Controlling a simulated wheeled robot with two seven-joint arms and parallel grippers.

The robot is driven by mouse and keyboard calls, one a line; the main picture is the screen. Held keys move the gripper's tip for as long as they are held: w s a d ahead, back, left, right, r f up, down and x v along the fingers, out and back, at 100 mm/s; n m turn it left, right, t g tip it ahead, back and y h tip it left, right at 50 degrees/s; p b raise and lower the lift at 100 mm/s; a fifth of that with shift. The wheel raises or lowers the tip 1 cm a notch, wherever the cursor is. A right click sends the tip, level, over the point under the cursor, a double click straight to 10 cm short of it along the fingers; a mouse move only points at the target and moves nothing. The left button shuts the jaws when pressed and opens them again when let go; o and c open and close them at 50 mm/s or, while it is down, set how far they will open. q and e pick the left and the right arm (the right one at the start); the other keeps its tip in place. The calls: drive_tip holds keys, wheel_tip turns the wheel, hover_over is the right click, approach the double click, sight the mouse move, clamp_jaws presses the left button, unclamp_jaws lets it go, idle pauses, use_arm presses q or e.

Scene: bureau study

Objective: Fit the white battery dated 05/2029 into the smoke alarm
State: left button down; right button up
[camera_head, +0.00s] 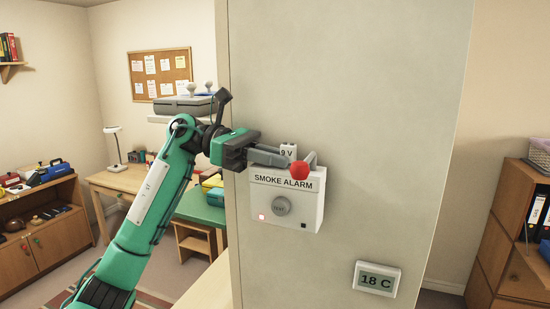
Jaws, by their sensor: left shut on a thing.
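The white smoke alarm (265,200) is fixed to the grey wall panel, with a round grey button and a small lit red square on its front. A white "9 V" piece (289,149) shows at its top edge, partly hidden by a finger. My left gripper (299,163) is at the alarm's top, its fingers on either side of a red ball-shaped knob (299,172). I cannot tell what the knob is attached to. No 05/2029 date is readable. My right gripper is not in view.
A grey holder (184,104) with pale ball-topped pieces stands on a small shelf left of the wall panel (350,100). A thermostat reading 18 C (377,280) is at lower right. A desk (120,180) and cabinets stand further back.

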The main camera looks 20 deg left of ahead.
use_arm(q)
drive_tip(key=shift+f, duration=0.25)
drive_tip(key=c, duration=1.3)
unclamp_jaws()
drive_tip(key=shift+d, duration=0.1)
drive_tip(key=shift+w+f, duration=0.1)
drive_tip(key=shift+f, duration=0.1)
drive_tip(key=shift+s+r+p, duration=0.25)
drive_tip(key=shift+r+p, duration=0.3)
drive_tip(key=shift+r, duration=0.65)
wheel_tip(320, 180, up, 2)
drive_tip(key=shift+w+r+p, duration=0.1)
drive_tip(key=shift+w+p, duration=0.05)
drive_tip(key=shift+p, duration=0.4)
drive_tip(key=shift+r+p, duration=0.75)
drive_tip(key=shift+r, duration=0.8)
